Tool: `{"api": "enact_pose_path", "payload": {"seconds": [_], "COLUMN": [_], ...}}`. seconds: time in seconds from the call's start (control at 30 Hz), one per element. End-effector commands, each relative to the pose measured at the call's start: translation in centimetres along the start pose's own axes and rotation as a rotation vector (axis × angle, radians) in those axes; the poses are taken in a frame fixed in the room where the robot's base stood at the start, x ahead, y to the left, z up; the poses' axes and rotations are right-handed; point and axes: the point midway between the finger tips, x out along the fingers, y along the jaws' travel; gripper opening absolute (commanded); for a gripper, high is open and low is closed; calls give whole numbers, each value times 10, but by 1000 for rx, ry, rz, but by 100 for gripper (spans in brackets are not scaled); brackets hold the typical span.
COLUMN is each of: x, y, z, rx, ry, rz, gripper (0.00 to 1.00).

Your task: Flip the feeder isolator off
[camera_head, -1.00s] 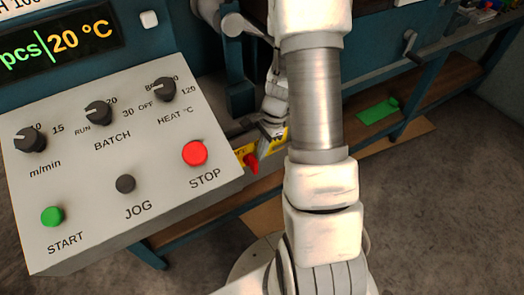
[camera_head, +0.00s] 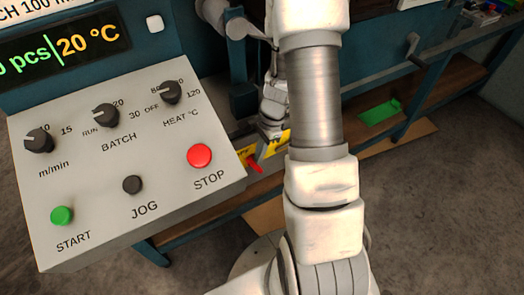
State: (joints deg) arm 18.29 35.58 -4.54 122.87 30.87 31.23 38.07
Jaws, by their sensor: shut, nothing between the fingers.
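The feeder isolator is a yellow plate (camera_head: 244,154) with a red handle (camera_head: 254,164), low beside the right edge of the control panel. The handle slants down to the right, and dark lettering shows on the plate to its left. My gripper (camera_head: 268,138) is shut and empty, just above and right of the red handle. Its fingertips are small and dark here, so I cannot tell whether they touch the handle. My arm hides what lies right of the isolator.
The grey control panel (camera_head: 105,190) fills the left, with knobs, a green START button (camera_head: 62,215) and a red STOP button (camera_head: 199,156). A green sheet (camera_head: 380,112) lies on the brown low shelf (camera_head: 410,130) at right. Bare floor is in front.

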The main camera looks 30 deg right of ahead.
Motion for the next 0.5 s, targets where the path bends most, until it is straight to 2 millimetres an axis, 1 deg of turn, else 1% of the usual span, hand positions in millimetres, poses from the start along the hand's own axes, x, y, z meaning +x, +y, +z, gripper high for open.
{"api": "enact_pose_path", "payload": {"seconds": [0.1, 0.5], "x": [-1, 6], "y": [0, 0], "z": [8, 26], "rx": [-2, -3], "ry": [-2, -2], "rz": [3, 2], "gripper": [0, 0]}}
